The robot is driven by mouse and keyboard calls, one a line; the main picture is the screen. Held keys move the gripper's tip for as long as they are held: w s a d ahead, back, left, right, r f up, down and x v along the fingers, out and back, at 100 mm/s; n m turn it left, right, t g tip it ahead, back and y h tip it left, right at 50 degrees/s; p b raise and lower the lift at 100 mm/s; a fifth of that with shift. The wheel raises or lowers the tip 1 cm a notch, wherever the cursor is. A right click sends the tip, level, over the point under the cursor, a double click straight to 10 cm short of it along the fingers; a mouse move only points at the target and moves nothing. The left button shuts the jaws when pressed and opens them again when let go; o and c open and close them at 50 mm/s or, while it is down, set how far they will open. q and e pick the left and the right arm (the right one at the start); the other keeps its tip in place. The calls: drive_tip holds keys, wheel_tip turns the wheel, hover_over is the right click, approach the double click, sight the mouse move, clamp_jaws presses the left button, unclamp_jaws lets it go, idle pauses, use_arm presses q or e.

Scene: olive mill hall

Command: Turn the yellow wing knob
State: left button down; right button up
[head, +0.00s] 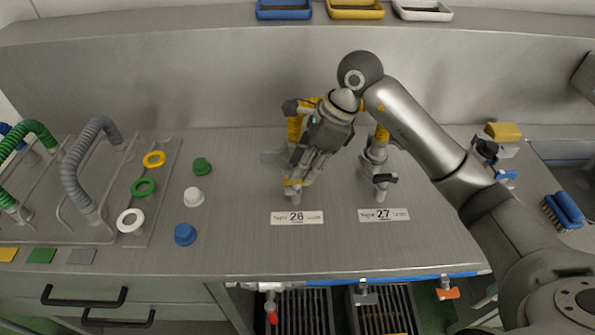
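A yellow knob (290,183) shows low on the tap behind the label 26 (297,218). Its wing shape is mostly hidden. My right gripper (300,175) points down at it from above and covers much of that tap. Its fingertips are at the yellow part, touching or very close. I cannot tell whether the fingers are closed on it. A second tap (377,168) with a black handle stands to the right, behind the label 27 (384,215). My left gripper is not in view.
Blue, white and green caps (193,197) stand left of the taps, beside a rack with green and grey hoses (75,165). A yellow sponge (503,131) and a blue brush (563,212) are at right.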

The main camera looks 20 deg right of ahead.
sight(296, 182)
drive_tip(key=shift+x, duration=1.85)
clamp_jaws()
